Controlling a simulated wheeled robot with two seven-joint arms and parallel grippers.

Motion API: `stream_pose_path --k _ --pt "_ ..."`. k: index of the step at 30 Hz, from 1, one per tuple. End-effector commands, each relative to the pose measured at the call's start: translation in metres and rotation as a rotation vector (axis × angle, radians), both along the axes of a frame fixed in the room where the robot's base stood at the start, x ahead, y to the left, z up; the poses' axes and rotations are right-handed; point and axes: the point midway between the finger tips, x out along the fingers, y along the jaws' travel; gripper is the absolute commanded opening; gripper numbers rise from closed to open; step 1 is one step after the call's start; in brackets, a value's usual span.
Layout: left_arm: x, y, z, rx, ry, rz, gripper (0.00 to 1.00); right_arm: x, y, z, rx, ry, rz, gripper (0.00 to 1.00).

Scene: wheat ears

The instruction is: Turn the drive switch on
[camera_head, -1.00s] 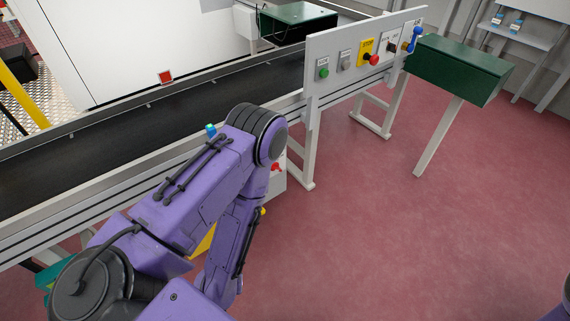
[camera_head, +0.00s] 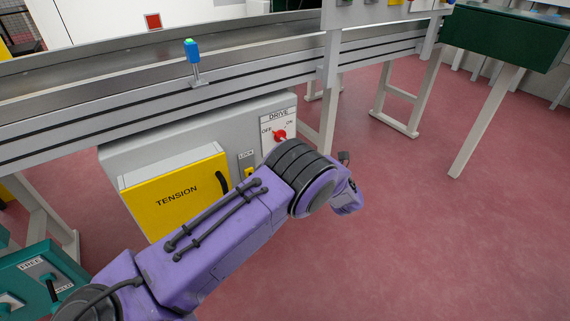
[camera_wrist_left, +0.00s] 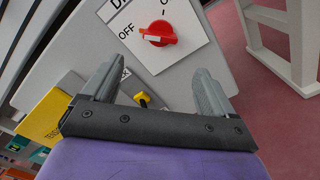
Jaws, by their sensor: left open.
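The drive switch (camera_head: 279,136) is a red knob on a white plate marked DRIVE, OFF and ON, on the front of a grey box under the conveyor. It also shows in the left wrist view (camera_wrist_left: 160,33), with the white mark on its handle towards OFF. My left gripper (camera_wrist_left: 157,88) is open and empty. Its two fingers point at the plate, with the knob beyond their tips and apart from them. In the head view the left gripper's fingers cannot be made out. My right gripper is not in view.
A yellow TENSION door (camera_head: 177,190) with a black handle is left of the switch. A small yellow part (camera_head: 250,172) sits under a LOCK label beside it. The conveyor (camera_head: 130,85) runs above. A teal box (camera_head: 40,285) stands at lower left. Red floor (camera_head: 420,230) is clear at right.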

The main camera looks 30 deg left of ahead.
Motion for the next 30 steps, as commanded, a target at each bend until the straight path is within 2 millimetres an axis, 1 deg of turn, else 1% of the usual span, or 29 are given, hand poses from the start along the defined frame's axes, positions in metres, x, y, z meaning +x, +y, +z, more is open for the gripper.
stream_pose_path --k 1,2,5,10,12,15,19,27,29,30 --pt "0.003 0.001 -0.001 -0.011 -0.026 0.007 0.87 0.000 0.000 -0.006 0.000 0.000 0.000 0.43" --pt "0.004 0.002 -0.001 -0.014 -0.034 0.010 0.87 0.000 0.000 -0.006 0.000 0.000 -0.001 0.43" --pt "0.010 0.016 0.000 -0.015 -0.037 0.011 0.87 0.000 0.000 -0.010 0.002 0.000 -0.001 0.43" --pt "0.025 0.053 -0.002 -0.015 -0.034 0.011 0.87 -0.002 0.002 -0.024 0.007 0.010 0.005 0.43" --pt "0.030 0.067 -0.002 -0.013 -0.032 0.010 0.87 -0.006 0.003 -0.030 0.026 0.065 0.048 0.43" --pt "0.037 0.082 -0.001 -0.013 -0.030 0.008 0.87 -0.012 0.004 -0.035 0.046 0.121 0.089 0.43" --pt "0.041 0.092 0.001 -0.013 -0.028 0.007 0.87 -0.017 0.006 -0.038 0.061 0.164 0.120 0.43" --pt "0.042 0.094 0.002 -0.012 -0.027 0.006 0.87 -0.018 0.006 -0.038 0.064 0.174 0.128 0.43" --pt "0.042 0.094 0.002 -0.012 -0.027 0.006 0.68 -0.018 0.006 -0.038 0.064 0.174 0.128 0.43" --pt "0.042 0.094 0.002 -0.012 -0.027 0.006 0.55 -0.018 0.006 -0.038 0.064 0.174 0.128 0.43"
